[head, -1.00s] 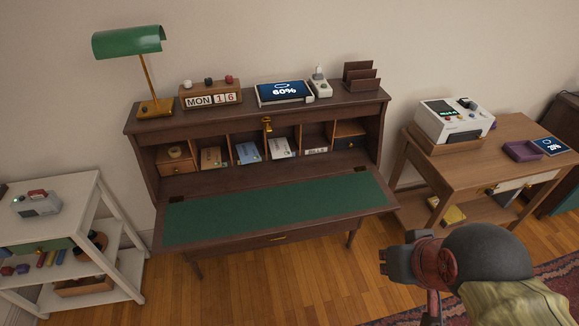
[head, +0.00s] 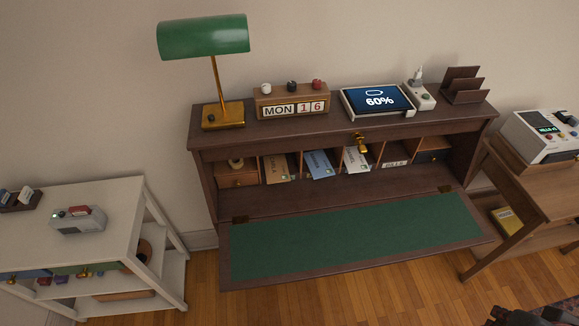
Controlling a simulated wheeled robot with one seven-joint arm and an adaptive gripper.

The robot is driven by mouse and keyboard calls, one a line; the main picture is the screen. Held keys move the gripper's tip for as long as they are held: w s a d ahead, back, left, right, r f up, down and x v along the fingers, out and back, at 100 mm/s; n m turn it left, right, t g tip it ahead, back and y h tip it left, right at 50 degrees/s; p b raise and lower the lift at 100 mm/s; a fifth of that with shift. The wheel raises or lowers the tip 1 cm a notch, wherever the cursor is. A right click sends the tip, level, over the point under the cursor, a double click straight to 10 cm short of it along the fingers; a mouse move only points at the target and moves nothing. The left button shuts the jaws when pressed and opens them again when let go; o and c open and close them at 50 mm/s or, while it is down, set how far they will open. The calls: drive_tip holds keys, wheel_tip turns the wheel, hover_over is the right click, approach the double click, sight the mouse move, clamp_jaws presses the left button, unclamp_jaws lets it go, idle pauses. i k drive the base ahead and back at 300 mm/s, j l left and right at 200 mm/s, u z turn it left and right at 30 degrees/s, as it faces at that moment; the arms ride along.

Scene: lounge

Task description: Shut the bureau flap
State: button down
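The dark wood bureau (head: 345,128) stands against the wall in the middle of the head view. Its flap (head: 350,240), lined in green, is folded down and open, reaching out toward me. The pigeonholes behind it are exposed, with envelopes (head: 320,164) and small items inside. A brass catch (head: 361,146) shows at the middle of the top edge of the opening. Nothing lies on the flap. Only a small dark part of my arm or gripper shows at the bottom right corner, apart from the flap; its fingers cannot be made out.
On the bureau top stand a green lamp (head: 205,38), a calendar block (head: 291,103), a tablet (head: 377,100) and a letter rack (head: 466,86). A white shelf unit (head: 110,220) stands left, a wooden table (head: 535,190) right. The wood floor in front is clear.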

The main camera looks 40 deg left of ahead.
sight(283, 248)
drive_tip(key=k+j, duration=0.1)
drive_tip(key=j, duration=1.75)
drive_tip(key=k+j, duration=0.15)
drive_tip(key=j, duration=0.75)
